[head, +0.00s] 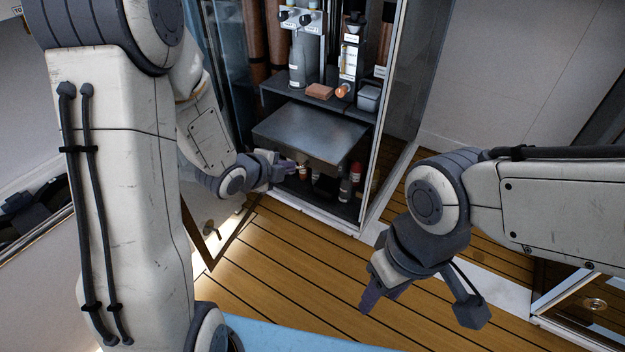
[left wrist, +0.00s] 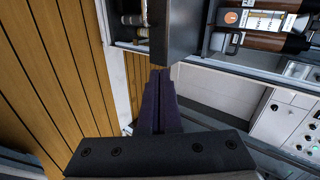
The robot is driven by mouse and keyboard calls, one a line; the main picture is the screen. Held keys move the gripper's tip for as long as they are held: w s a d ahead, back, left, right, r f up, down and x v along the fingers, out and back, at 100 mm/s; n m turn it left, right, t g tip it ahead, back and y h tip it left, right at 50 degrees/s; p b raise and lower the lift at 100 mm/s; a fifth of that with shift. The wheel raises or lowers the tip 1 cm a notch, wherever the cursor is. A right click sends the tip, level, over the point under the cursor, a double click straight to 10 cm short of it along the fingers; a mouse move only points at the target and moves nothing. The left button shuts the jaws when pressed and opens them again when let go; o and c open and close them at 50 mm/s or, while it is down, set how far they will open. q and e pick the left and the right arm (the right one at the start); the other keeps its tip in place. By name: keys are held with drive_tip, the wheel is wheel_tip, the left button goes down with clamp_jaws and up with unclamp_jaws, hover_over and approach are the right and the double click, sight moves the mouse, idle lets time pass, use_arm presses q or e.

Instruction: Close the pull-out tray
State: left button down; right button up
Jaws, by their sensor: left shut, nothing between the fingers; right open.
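The pull-out tray (head: 310,133) is a flat grey metal slab in the tall cabinet. It extends forward from beneath the shelf. My left gripper (head: 297,168) is shut and empty, just below and in front of the tray's front left part. In the left wrist view the closed fingers (left wrist: 160,76) point at the tray's dark front edge (left wrist: 172,45); I cannot tell whether they touch it. My right gripper (head: 376,288) is open and empty, low over the floor at the right, well away from the tray.
The shelf (head: 283,90) above the tray holds a grey bottle (head: 298,62), a brown block (head: 319,91) and a grey box (head: 369,97). Several small bottles (head: 345,190) stand below the tray. A glass side panel (head: 408,70) borders the cabinet. The wooden floor (head: 290,255) in front is clear.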

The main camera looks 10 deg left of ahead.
use_arm(q)
wheel_tip(320, 180, down, 3)
drive_tip(key=a+m+b, duration=0.1)
drive_tip(key=t+b, duration=0.1)
drive_tip(key=b, duration=0.2)
approach(317, 157)
wheel_tip(317, 157, down, 4)
drive_tip(key=shift+h, duration=0.4)
drive_tip(key=w, duration=0.2)
drive_tip(key=w+d, duration=0.1)
drive_tip(key=w, duration=0.1)
drive_tip(key=shift+w+d+r, duration=0.1)
drive_tip(key=shift+r, duration=0.05)
drive_tip(key=shift+w+d+b, duration=0.15)
drive_tip(key=shift+w+b, duration=0.15)
drive_tip(key=shift+w, duration=0.2)
use_arm(e)
wheel_tip(317, 157, down, 6)
drive_tip(key=shift+f, duration=0.1)
